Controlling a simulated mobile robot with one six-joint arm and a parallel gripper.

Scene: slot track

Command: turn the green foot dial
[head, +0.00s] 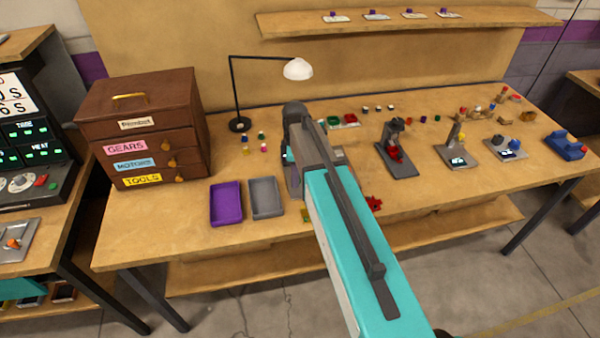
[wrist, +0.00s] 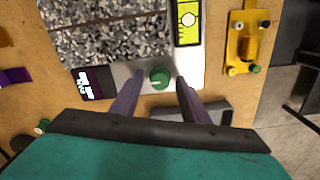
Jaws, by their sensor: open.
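The green dial (wrist: 159,77) is round with a pale mark and sits on the light metal front strip (wrist: 123,76) of a device with a speckled stone top (wrist: 110,40). My gripper (wrist: 161,76) is open, with one dark finger on each side of the dial. Gaps seem to show between the fingers and the dial; I cannot tell whether the fingertips are down at its height.
A yellow bracket with a green knob (wrist: 255,69) stands to the right. Purple (head: 226,204) and grey (head: 266,198) trays lie left of my arm in the head view.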

